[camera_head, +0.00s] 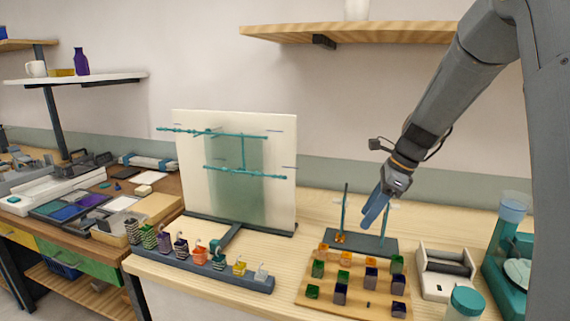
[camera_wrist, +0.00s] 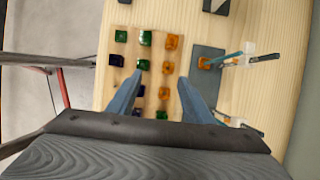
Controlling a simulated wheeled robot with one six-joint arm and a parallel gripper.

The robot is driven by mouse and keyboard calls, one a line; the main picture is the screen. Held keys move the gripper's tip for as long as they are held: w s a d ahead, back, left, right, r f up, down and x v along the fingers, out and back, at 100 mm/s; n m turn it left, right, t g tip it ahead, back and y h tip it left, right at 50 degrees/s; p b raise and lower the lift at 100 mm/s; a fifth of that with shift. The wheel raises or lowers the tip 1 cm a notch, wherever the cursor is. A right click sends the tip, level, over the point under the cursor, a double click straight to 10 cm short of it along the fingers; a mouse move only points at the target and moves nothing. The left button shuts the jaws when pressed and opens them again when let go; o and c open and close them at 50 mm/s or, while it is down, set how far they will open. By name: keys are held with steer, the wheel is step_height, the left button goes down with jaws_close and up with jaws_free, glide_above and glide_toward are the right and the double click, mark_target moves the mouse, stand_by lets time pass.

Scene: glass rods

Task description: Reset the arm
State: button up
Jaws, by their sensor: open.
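My gripper (camera_head: 375,212) hangs in the air on the right, above the workbench, with its blue-grey fingers pointing down. In the wrist view its two fingers (camera_wrist: 160,82) are apart with nothing held between them. Below it is a light wooden block board (camera_head: 330,293) with several green, orange and dark cubes in rows. Part of the board is hidden behind the fingers in the wrist view. A dark stand (camera_head: 375,244) with two thin teal uprights and orange pieces is behind the board, close to the fingers in the picture.
A white panel (camera_head: 185,150) with teal glass rods stands at centre. A dark rack (camera_head: 258,284) of small patterned cups lies before it. At right are a white box (camera_head: 434,285), a teal-lidded jar (camera_head: 466,300) and a teal machine (camera_head: 500,250). A wooden shelf (camera_head: 350,32) hangs above.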

steer(key=s+a+f+n+h, duration=0.1)
steer(key=s+f+n, duration=0.3)
steer(key=s+n, duration=0.6)
steer(key=s+a+f+n+h, duration=0.2)
steer(key=s+f+n+h, duration=0.1)
steer(key=s+n, duration=0.8)
steer(key=s, duration=0.3)
steer(key=shift+s+f+n, duration=0.2)
steer(key=shift+f+n, duration=0.1)
steer(key=shift+f, duration=0.1)
